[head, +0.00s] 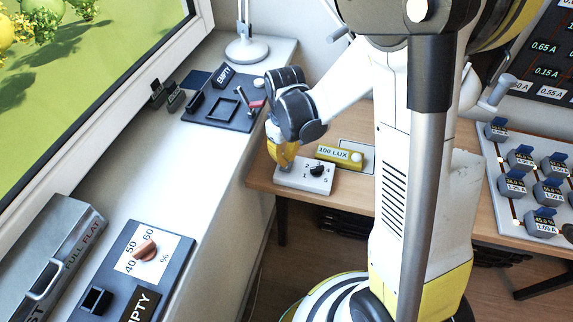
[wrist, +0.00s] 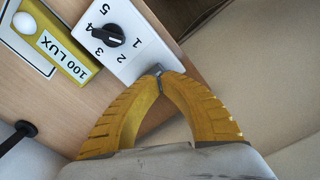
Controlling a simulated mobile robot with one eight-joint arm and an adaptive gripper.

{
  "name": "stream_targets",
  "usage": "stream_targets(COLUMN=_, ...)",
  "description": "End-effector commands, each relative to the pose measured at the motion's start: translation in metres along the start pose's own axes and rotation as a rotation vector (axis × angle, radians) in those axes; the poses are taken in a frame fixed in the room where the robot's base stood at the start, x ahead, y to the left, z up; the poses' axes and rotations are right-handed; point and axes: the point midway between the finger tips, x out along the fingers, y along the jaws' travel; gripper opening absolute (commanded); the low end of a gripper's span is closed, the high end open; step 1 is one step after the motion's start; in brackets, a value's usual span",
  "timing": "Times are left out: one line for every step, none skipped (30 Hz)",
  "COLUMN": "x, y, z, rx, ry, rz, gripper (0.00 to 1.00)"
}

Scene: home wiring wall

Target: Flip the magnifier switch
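My gripper (head: 284,163) reaches down to the left end of a white box (head: 311,180) on the wooden desk. In the wrist view its yellow fingers (wrist: 160,78) meet at their dark tips, at the edge of the white box (wrist: 128,55). The box carries a black dial (wrist: 109,36) with numbers 1 to 5; the dial also shows in the head view (head: 317,171). A small dark part (wrist: 155,70) shows at the fingertips; I cannot tell whether it is a switch or a fingertip. No label reading magnifier is visible.
A yellow 100 LUX block (head: 339,156) stands just behind the box. A dark panel (head: 222,110) with a red-handled part and a white lamp base (head: 246,50) are on the windowsill.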

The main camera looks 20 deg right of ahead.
Motion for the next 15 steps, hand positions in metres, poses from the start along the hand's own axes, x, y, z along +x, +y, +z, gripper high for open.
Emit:
stream_targets(x=0.0014, y=0.0000, z=0.0000, rx=0.000, ry=0.000, rz=0.000, gripper=0.00)
stream_targets(x=0.0019, y=0.0000, z=0.0000, rx=0.000, ry=0.000, rz=0.000, gripper=0.00)
stream_targets(x=0.0025, y=0.0000, z=0.0000, rx=0.000, ry=0.000, rz=0.000, gripper=0.00)
stream_targets(x=0.0029, y=0.0000, z=0.0000, rx=0.000, ry=0.000, rz=0.000, gripper=0.00)
stream_targets(x=0.0034, y=0.0000, z=0.0000, rx=0.000, ry=0.000, rz=0.000, gripper=0.00)
stream_targets(x=0.0040, y=0.0000, z=0.0000, rx=0.000, ry=0.000, rz=0.000, gripper=0.00)
stream_targets(x=0.0044, y=0.0000, z=0.0000, rx=0.000, ry=0.000, rz=0.000, gripper=0.00)
stream_targets(x=0.0049, y=0.0000, z=0.0000, rx=0.000, ry=0.000, rz=0.000, gripper=0.00)
stream_targets(x=0.0055, y=0.0000, z=0.0000, rx=0.000, ry=0.000, rz=0.000, gripper=0.00)
stream_targets(x=0.0059, y=0.0000, z=0.0000, rx=0.000, ry=0.000, rz=0.000, gripper=0.00)
stream_targets(x=0.0064, y=0.0000, z=0.0000, rx=0.000, ry=0.000, rz=0.000, gripper=0.00)
stream_targets(x=0.0070, y=0.0000, z=0.0000, rx=0.000, ry=0.000, rz=0.000, gripper=0.00)
stream_targets(x=0.0074, y=0.0000, z=0.0000, rx=0.000, ry=0.000, rz=0.000, gripper=0.00)
stream_targets(x=0.0079, y=0.0000, z=0.0000, rx=0.000, ry=0.000, rz=0.000, gripper=0.00)
stream_targets(x=0.0085, y=0.0000, z=0.0000, rx=0.000, ry=0.000, rz=0.000, gripper=0.00)
